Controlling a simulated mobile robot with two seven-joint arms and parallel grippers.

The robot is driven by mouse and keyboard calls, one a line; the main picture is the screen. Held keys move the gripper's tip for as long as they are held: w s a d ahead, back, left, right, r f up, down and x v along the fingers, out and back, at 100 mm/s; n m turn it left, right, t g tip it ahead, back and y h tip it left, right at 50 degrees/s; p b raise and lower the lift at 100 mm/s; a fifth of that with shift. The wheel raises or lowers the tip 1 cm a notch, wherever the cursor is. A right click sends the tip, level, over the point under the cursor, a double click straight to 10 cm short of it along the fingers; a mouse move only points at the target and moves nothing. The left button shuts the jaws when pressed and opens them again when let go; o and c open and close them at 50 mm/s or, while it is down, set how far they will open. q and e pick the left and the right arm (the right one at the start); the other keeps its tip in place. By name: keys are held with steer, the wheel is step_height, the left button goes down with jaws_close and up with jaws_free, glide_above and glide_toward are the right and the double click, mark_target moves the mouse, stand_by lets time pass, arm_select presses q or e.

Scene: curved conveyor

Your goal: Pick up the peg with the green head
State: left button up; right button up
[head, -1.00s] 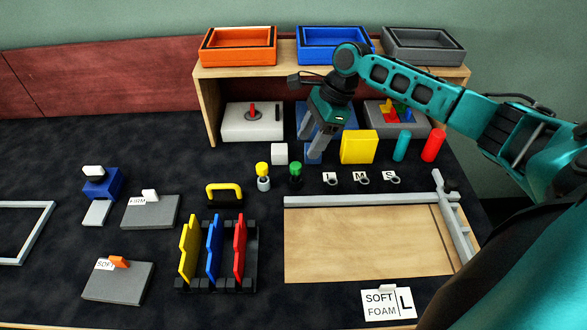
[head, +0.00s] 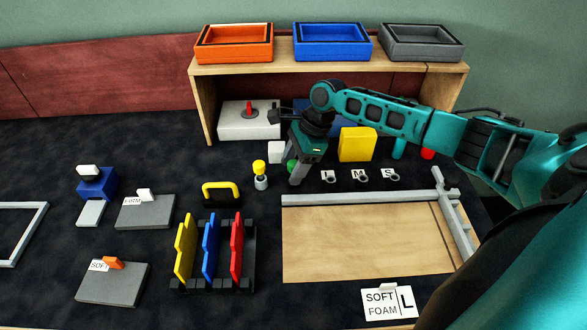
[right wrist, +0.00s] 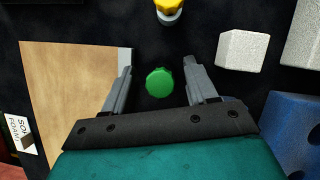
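The peg with the green head (right wrist: 160,82) shows in the right wrist view between the two fingers of my right gripper (right wrist: 158,80), which is open with a gap on both sides of the head. In the head view the green head (head: 292,166) is partly covered by my right gripper (head: 296,172), and the peg's lower part is hidden. A peg with a yellow head (head: 260,170) stands upright just to the left; its head also shows at the top of the right wrist view (right wrist: 169,8). My left gripper does not show.
A white cube (head: 275,152) stands close behind the pegs. A yellow block (head: 357,144) is to the right. Small rings with letter labels (head: 361,177) and a wooden board (head: 355,240) lie right and in front. A yellow handle (head: 221,190) lies to the left.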

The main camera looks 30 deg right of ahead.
steer(key=c, duration=0.8)
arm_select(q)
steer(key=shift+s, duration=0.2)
arm_select(e)
jaws_close()
steer(key=shift+r, duration=0.1)
